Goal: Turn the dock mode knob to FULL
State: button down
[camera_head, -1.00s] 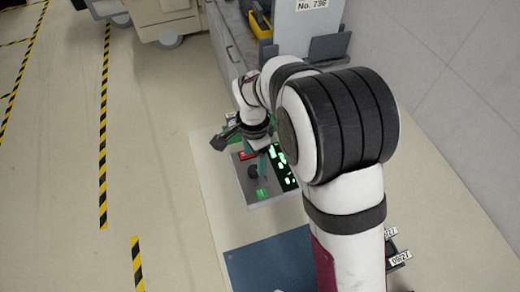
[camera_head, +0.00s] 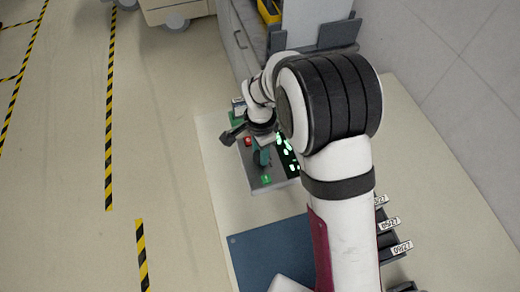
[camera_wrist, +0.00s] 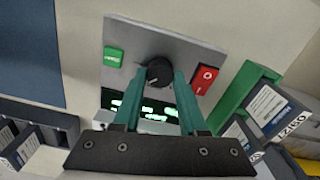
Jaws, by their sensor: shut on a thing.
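A grey control panel (camera_wrist: 190,48) lies on the bench. Its round black dock mode knob (camera_wrist: 159,72) sits between a green button (camera_wrist: 113,57) and a red button (camera_wrist: 205,80) marked O. My gripper (camera_wrist: 158,78) has its two teal fingers on either side of the knob, shut on it. In the head view my gripper (camera_head: 263,155) reaches down to the panel (camera_head: 252,180), and its fingers largely hide the knob. A small pale mark shows on the knob, but its exact setting and the FULL label are not readable.
A lit green display (camera_wrist: 155,108) lies beside the knob, partly behind the fingers. A green holder with labelled boxes (camera_wrist: 268,108) stands at the right in the wrist view. A blue mat (camera_head: 272,252) and dark labelled racks (camera_head: 392,245) lie nearer on the bench.

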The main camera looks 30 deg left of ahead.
jog(key=shift+n, duration=0.3)
jog(key=n, duration=0.3)
jog(key=shift+n, duration=0.3)
jog(key=n, duration=0.9)
jog(key=shift+a, duration=0.1)
jog(key=shift+n, duration=2.2)
jog(key=shift+a, duration=0.1)
jog(key=shift+c, duration=2.2)
grip_release()
